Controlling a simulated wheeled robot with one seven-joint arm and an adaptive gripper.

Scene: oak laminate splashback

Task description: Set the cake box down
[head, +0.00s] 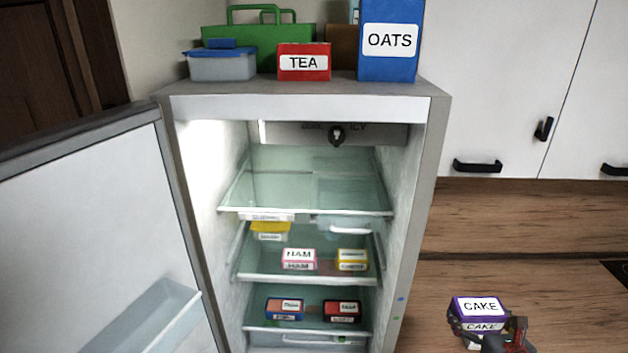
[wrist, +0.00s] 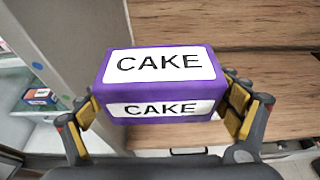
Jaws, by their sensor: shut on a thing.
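The purple cake box (head: 480,308) with white CAKE labels is at the lower right of the head view, in front of the wood-grain panels and right of the fridge. In the wrist view the cake box (wrist: 158,82) fills the middle, its top and front labels upright and readable. My gripper (wrist: 165,110) is shut on the cake box, with one finger pad against its left side and one against its right. My gripper also shows in the head view (head: 490,335), partly cut off at the bottom edge. What lies directly under the box is hidden.
The fridge (head: 440,140) stands open, its door (head: 90,230) swung left. Its top glass shelf (head: 290,185) looks clear; lower shelves hold several small boxes, including a ham box (head: 299,258). A tea box (head: 303,62) and an oats box (head: 388,42) stand on top.

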